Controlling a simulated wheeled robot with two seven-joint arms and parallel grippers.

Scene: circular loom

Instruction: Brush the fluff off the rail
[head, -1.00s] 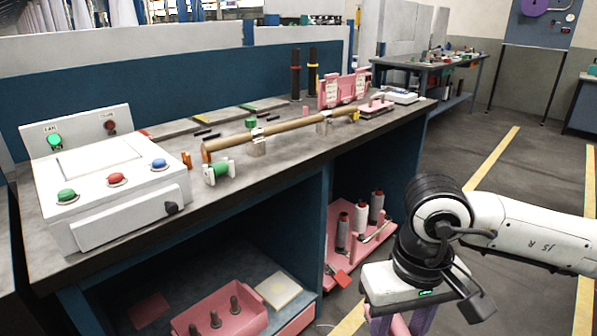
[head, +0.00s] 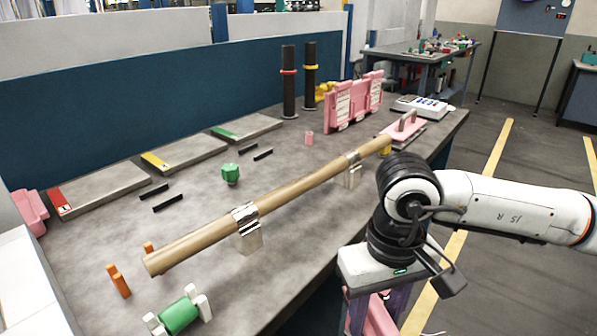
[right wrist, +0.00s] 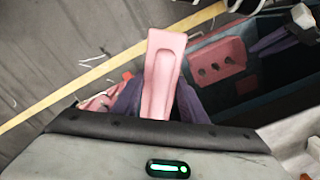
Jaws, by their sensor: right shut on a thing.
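The rail looks to be the long tan rod (head: 290,192), lying in metal clips (head: 247,228) along the grey bench. I cannot make out fluff on it. My right gripper (head: 374,312) is right of the bench's front edge, lower in the picture than the rail and apart from it. Its purple fingers are shut on a pink handle-like piece (right wrist: 162,75), which points away from the wrist in the right wrist view. Whether it has bristles is hidden.
A green spool (head: 180,315) on white supports and orange pegs (head: 119,280) stand near the rail's left end. A green knob (head: 230,174), black bars and dark posts (head: 289,82) stand behind it. Pale wisps (right wrist: 92,58) lie on the floor. The aisle at right is clear.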

